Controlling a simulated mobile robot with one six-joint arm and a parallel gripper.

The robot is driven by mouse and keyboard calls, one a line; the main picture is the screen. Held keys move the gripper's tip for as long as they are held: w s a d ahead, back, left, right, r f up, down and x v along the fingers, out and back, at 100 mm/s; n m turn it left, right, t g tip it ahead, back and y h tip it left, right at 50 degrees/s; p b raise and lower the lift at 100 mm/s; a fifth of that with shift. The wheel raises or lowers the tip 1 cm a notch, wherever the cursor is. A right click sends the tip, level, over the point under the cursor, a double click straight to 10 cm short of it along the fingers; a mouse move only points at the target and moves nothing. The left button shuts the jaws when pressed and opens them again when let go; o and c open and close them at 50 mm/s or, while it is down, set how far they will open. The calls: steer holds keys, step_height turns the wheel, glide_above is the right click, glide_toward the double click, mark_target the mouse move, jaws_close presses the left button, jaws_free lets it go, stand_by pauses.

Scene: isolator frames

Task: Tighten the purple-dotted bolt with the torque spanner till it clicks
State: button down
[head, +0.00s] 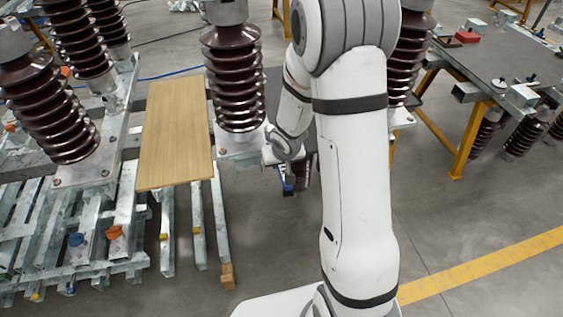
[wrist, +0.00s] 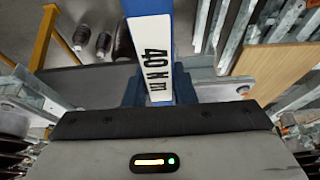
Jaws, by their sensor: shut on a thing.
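My gripper (wrist: 159,92) is shut on the torque spanner (wrist: 152,50), a blue bar with a white label reading "40 N m". In the wrist view the spanner runs up out of the top edge, so its far end is out of sight. In the head view my gripper (head: 287,170) is partly hidden by my arm, just right of the base of a brown ribbed insulator (head: 236,75). A small blue part of the spanner (head: 288,186) shows below it. I cannot make out a purple dot on any bolt in either view.
A wooden board (head: 175,135) lies on galvanised steel frames (head: 103,225) at the left. More insulators (head: 45,105) stand there on metal bases. A dark-topped table (head: 495,65) with yellow legs is at the right. The grey floor (head: 460,220) with a yellow stripe is clear.

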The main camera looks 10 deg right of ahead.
steer(key=shift+f+b, duration=1.05)
steer(key=shift+b, duration=0.1)
stand_by(0.5)
steer(key=shift+w+a+f+b, duration=0.1)
steer(key=shift+a+f+b, duration=0.1)
steer(key=shift+b, duration=0.6)
steer(key=b, duration=0.2)
steer(key=shift+a+m+b, duration=0.4)
steer(key=a+m+b, duration=0.1)
steer(key=b, duration=0.3)
steer(key=shift+a+h, duration=0.1)
steer(key=shift+h, duration=0.2)
steer(key=shift+w+a+r+m+g+h+b, duration=0.1)
steer(key=shift+w+a+m+g+h+b, duration=0.35)
steer(key=shift+w+a+m+b, duration=1.1)
steer(key=shift+w+a+r+m+g+h+b, duration=0.1)
steer(key=shift+w+a+m+g+h+b, duration=0.2)
steer(key=shift+w+a+m+h+b, duration=1.25)
steer(key=shift+w+a+m+g+y+b, duration=0.35)
steer(key=shift+w+a+m+b, duration=0.35)
steer(key=shift+a+m+b, duration=1.85)
